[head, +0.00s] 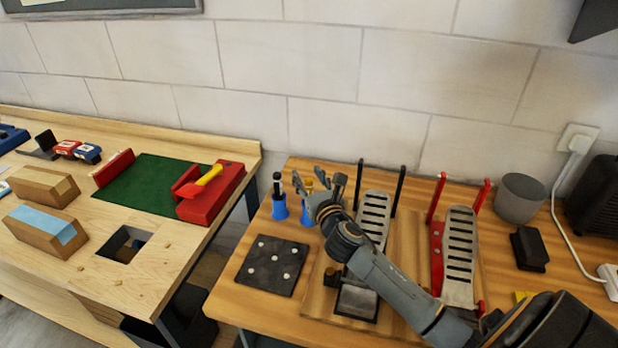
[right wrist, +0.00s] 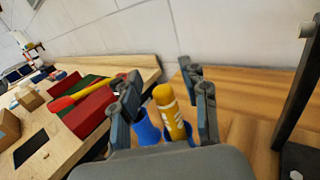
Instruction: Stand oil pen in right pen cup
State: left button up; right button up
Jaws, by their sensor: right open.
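The oil pen appears to be the yellow pen (right wrist: 172,114) with white marking, upright in the right wrist view. It appears to stand in the right blue pen cup (head: 305,216), whose rim shows around the pen's lower part in the right wrist view (right wrist: 190,132). The left blue pen cup (head: 280,208) stands beside it and holds a dark pen (head: 277,183). My right gripper (head: 316,188) is open, with its fingers apart on either side of the yellow pen. The pen's lower end is hidden. My left gripper is not in view.
A dark square pad with white dots (head: 272,265) lies in front of the cups. Metal pedals (head: 372,222) with black posts stand close right of my gripper. A left bench holds a green mat (head: 150,186) and red block (head: 212,194). A wall stands behind.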

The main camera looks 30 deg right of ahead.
jog(key=shift+s, duration=0.1)
jog(key=v, duration=1.1)
jog(key=shift+s+a, duration=0.15)
jog(key=shift+s, duration=0.2)
dwell(0.4)
